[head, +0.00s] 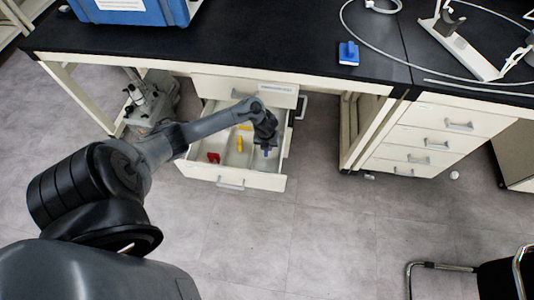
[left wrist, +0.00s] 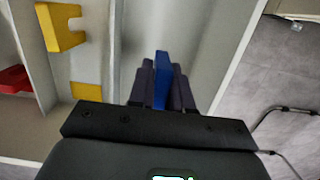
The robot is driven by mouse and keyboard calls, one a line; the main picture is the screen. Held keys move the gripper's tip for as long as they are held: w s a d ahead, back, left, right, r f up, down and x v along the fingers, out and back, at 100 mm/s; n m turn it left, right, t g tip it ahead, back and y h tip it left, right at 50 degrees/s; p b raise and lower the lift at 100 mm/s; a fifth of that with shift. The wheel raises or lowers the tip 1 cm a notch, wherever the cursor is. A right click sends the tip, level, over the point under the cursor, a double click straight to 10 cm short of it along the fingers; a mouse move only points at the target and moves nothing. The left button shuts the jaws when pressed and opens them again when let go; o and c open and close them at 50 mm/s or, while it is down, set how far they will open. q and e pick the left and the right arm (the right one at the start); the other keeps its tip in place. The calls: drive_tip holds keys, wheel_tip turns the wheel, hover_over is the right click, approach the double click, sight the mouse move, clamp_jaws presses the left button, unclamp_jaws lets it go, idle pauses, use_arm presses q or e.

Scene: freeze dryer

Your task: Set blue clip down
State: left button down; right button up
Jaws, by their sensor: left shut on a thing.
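The blue clip (left wrist: 162,80) is held upright between the fingers of my left gripper (left wrist: 161,84) in the left wrist view. In the head view my left gripper (head: 266,146) reaches down into an open drawer (head: 232,180), in its right part, with a bit of the blue clip (head: 265,153) showing below it. The drawer floor lies under the clip; I cannot tell whether they touch. A second blue clip (head: 348,53) sits on the black bench top. My right gripper is not in view.
Yellow clips (head: 240,144) and a red clip (head: 213,157) lie in the drawer, left of my gripper, with a divider (left wrist: 112,45) between. Drawer walls stand close around the arm. The bench edge is just behind.

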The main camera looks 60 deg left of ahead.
use_arm(q)
wheel_tip(320, 180, down, 5)
drive_tip(key=b, duration=0.2)
drive_tip(key=shift+b, duration=0.4)
drive_tip(key=shift+r, duration=0.1)
drive_tip(key=shift+f, duration=0.2)
drive_tip(key=c, duration=1.1)
unclamp_jaws()
drive_tip(key=shift+o, duration=0.2)
drive_tip(key=shift+r, duration=0.15)
